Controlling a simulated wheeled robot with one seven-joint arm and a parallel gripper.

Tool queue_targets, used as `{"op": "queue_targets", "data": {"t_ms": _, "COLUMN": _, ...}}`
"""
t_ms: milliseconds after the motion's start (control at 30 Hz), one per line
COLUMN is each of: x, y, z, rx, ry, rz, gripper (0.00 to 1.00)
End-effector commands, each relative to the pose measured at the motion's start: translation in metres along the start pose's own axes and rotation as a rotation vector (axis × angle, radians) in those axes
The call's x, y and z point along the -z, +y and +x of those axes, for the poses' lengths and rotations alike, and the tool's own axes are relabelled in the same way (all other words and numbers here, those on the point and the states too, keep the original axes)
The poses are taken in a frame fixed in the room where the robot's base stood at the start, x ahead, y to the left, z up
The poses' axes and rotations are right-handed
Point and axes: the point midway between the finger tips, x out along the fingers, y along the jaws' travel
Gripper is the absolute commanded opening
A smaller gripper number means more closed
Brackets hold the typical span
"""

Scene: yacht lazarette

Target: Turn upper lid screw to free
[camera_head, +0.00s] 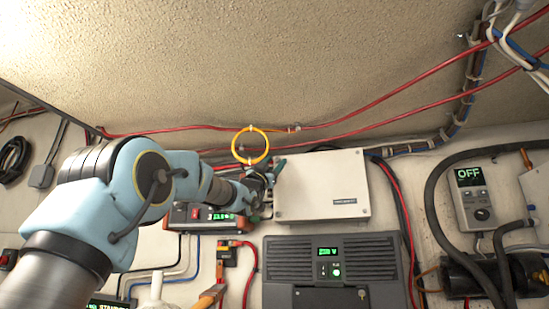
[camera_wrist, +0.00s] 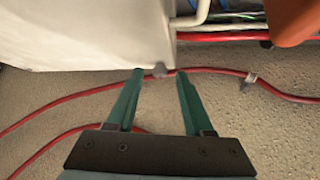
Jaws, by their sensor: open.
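The off-white box with its flat lid (camera_head: 322,185) is mounted on the wall, right of my gripper (camera_head: 272,176). In the wrist view the box (camera_wrist: 85,35) fills the upper left. A small grey screw head or knob (camera_wrist: 160,69) sticks out at the box's corner. My gripper (camera_wrist: 160,77) is open, with one teal finger on each side of that screw. I cannot tell whether either finger touches it. In the head view my gripper hides the box's upper left corner, and the screw there cannot be made out.
A yellow ring (camera_head: 251,146) hangs just above my gripper. Red cables (camera_head: 370,108) run along the wall above the box. A dark grey unit (camera_head: 333,270) sits below it, and a red-switched device (camera_head: 200,215) lies below my arm. An orange object (camera_wrist: 293,18) shows in the wrist view.

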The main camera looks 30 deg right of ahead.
Motion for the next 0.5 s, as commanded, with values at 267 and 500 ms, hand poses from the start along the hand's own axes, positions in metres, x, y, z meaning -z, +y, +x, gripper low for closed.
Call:
{"op": "queue_targets", "data": {"t_ms": 267, "x": -0.0006, "y": 0.0002, "z": 0.0020, "rx": 0.000, "ry": 0.000, "rz": 0.000, "gripper": 0.52}}
{"op": "queue_targets", "data": {"t_ms": 500, "x": -0.0005, "y": 0.0000, "z": 0.0019, "rx": 0.000, "ry": 0.000, "rz": 0.000, "gripper": 0.29}}
